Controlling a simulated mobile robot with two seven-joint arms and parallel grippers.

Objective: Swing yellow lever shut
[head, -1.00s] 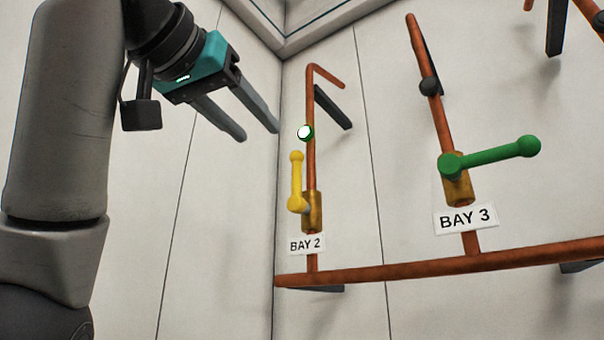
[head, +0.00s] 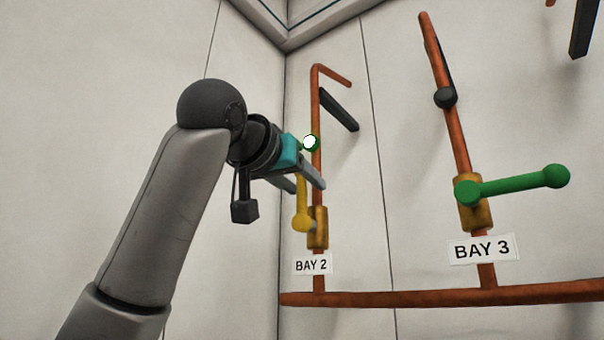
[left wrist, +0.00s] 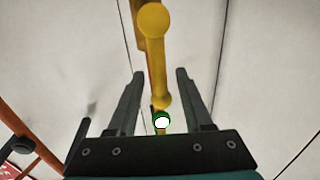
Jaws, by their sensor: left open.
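The yellow lever (head: 302,206) points upright, roughly in line with the copper pipe, on the brass valve (head: 319,228) above the BAY 2 label (head: 312,265). My left gripper (head: 307,188) is at the lever's upper part, fingers open and reaching toward the wall. In the left wrist view the lever (left wrist: 157,60) runs between the two separated fingers of the gripper (left wrist: 160,74), with a gap on each side. Its knobbed free end lies between the fingers. In the head view the gripper hides the lever's top. My right gripper is out of view.
A green lever (head: 515,182) sticks out crosswise from the BAY 3 valve, to the right. A round white-faced, green-rimmed indicator (head: 310,142) is on the BAY 2 pipe, close to my gripper. A horizontal copper pipe (head: 430,297) runs below. The wall left of BAY 2 is clear.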

